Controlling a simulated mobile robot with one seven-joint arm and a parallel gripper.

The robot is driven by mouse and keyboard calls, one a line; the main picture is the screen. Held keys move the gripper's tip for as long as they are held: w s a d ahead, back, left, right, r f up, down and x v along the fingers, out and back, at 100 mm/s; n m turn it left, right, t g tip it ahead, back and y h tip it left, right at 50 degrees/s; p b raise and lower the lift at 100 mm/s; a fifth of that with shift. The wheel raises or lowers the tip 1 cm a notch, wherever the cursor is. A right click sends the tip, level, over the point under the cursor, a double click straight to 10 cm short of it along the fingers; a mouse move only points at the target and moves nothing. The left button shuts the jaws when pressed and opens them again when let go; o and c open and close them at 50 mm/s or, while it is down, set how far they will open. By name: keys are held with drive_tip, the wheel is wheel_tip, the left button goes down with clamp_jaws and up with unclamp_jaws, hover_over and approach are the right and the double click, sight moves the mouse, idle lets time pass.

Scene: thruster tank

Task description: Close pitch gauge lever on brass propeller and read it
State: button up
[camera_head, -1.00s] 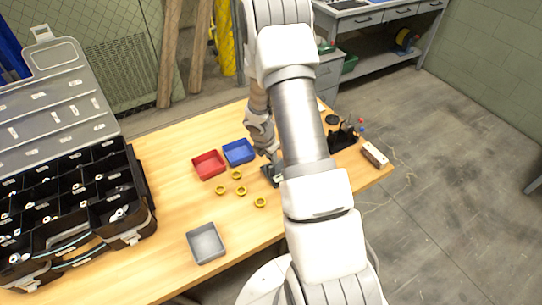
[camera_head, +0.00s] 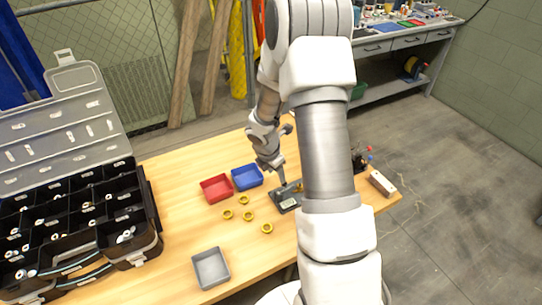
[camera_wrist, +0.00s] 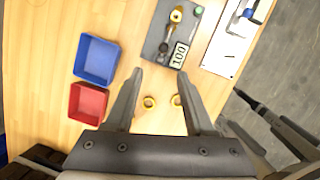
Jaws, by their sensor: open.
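The pitch gauge is a grey plate (camera_head: 284,205) on the table, with a small display reading 100 (camera_wrist: 179,55). A brass piece (camera_wrist: 176,15), seemingly the propeller, sits on the gauge's far part in the wrist view. A dark slim part with a round end (camera_wrist: 163,47), perhaps the lever, lies beside the display; I cannot tell whether it touches the brass. My gripper (camera_wrist: 157,85) is open and empty, above the table on the near side of the gauge.
A red tray (camera_head: 216,189) and a blue tray (camera_head: 247,178) stand left of the gauge. A grey tray (camera_head: 211,268) is nearer the front edge. A black compartment case (camera_head: 80,225) fills the left. A white-topped block (camera_head: 382,184) lies at the right edge.

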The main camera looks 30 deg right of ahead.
drive_tip(key=p+v, duration=0.1)
drive_tip(key=v, duration=0.8)
drive_tip(key=shift+r, duration=0.25)
